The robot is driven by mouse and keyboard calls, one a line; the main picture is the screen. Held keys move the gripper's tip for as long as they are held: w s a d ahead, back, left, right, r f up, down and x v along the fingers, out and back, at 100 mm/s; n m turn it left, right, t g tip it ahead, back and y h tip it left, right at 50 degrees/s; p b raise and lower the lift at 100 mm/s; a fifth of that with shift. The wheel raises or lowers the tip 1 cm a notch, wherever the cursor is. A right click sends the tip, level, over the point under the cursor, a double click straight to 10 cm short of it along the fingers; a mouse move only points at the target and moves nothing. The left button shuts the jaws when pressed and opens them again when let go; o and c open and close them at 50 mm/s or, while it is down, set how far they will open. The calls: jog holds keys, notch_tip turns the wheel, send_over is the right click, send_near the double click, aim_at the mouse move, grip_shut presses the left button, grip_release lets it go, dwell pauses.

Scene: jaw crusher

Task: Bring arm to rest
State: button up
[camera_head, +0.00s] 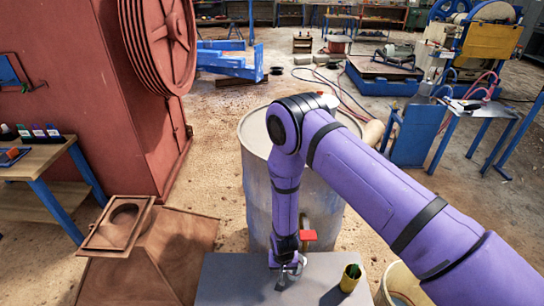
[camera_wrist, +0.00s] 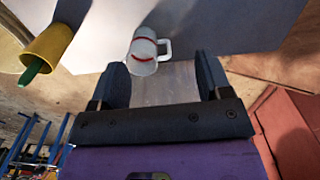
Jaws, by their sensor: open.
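My gripper (camera_head: 288,272) hangs pointing down over the grey tabletop (camera_head: 225,280) at the bottom of the head view. In the wrist view my gripper (camera_wrist: 162,78) has its two dark fingers spread apart, with nothing seen held between them. A white mug (camera_wrist: 142,55) with red bands and a handle is on the grey surface, just beyond the fingertips in the picture. It cannot be clearly made out in the head view. My purple arm crosses the head view from the lower right and bends down at the elbow.
A yellow cup (camera_head: 350,278) with a green item inside stands right of my gripper. It also shows in the wrist view (camera_wrist: 47,45). A large metal drum (camera_head: 258,190) stands behind my forearm. A red machine (camera_head: 110,100) and a wooden table (camera_head: 30,160) are left. Open floor lies beyond.

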jog(key=w+d+r+t+y, duration=0.1)
jog(key=w+r, duration=0.4)
jog(key=r, duration=0.7)
jog(key=w+d+r, duration=0.1)
jog(key=w+r, duration=0.3)
jog(key=r, duration=0.8)
jog(key=s+d+r+t, duration=0.1)
jog(key=d+r, duration=0.3)
jog(key=r, duration=0.7)
jog(key=d+r, duration=0.4)
jog(key=r, duration=0.8)
jog(key=s+d+r+t, duration=0.1)
jog(key=s+d+r, duration=0.4)
jog(key=r, duration=0.3)
jog(key=s+d+r+t, duration=0.1)
jog(key=s+d+r, duration=0.35)
jog(key=r, duration=0.25)
jog(key=s+d+r, duration=0.3)
jog(key=s, duration=0.6)
jog(key=s+d+r+t+h, duration=0.1)
jog(key=s+d+r, duration=0.2)
jog(key=s, duration=0.6)
jog(key=shift+s+d+r, duration=0.35)
jog(key=shift+d+r, duration=0.05)
jog(key=shift+d, duration=0.2)
